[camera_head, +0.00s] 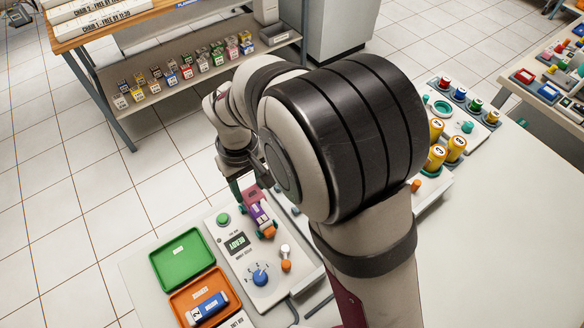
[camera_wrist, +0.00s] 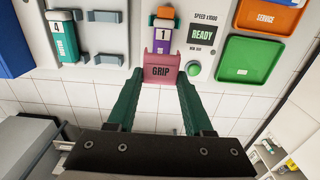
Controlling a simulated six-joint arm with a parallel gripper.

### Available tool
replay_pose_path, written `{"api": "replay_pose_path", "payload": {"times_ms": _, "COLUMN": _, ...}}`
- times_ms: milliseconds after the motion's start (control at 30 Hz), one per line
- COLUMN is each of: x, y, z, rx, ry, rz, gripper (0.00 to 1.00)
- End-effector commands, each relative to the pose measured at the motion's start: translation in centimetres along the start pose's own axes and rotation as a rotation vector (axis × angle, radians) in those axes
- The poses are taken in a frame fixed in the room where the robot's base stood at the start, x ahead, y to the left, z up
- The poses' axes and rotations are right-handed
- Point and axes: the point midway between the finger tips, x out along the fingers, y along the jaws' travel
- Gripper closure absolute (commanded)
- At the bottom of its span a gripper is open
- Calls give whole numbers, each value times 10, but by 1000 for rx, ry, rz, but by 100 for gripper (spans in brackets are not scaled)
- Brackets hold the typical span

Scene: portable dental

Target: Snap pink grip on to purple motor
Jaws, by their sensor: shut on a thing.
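The pink grip (camera_wrist: 161,70), labelled GRIP, lies between the green fingertips of my gripper (camera_wrist: 160,77) in the wrist view. My gripper is shut on it. The purple motor (camera_wrist: 163,46), marked 1, is directly beyond the grip, in line with it, with an orange part at its far end. The grip's edge meets or overlaps the motor's near end; I cannot tell whether they are locked together. In the head view the pink grip (camera_head: 249,195) and purple motor (camera_head: 260,214) show at the panel's upper edge, with my arm partly covering the gripper.
A READY display (camera_head: 237,243), green button (camera_head: 223,219) and blue knob (camera_head: 260,275) sit beside the motor. A green motor (camera_wrist: 67,38), marked 4, stands in another holder.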

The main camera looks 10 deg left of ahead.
Motion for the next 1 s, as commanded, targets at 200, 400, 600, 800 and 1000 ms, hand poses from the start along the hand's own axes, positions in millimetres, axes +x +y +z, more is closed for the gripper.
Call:
{"api": "replay_pose_path", "payload": {"times_ms": 200, "x": 19, "y": -2, "z": 0, "rx": 0, "ry": -3, "rz": -1, "gripper": 100}}
{"api": "replay_pose_path", "payload": {"times_ms": 400, "x": 44, "y": -2, "z": 0, "rx": 1, "ry": -2, "rz": -2, "gripper": 100}}
{"api": "replay_pose_path", "payload": {"times_ms": 600, "x": 59, "y": -1, "z": 0, "rx": 0, "ry": -1, "rz": 0, "gripper": 100}}
{"api": "replay_pose_path", "payload": {"times_ms": 800, "x": 63, "y": -1, "z": 0, "rx": 1, "ry": 0, "rz": 0, "gripper": 100}}
{"api": "replay_pose_path", "payload": {"times_ms": 1000, "x": 63, "y": -1, "z": 0, "rx": 1, "ry": 0, "rz": 0, "gripper": 100}}
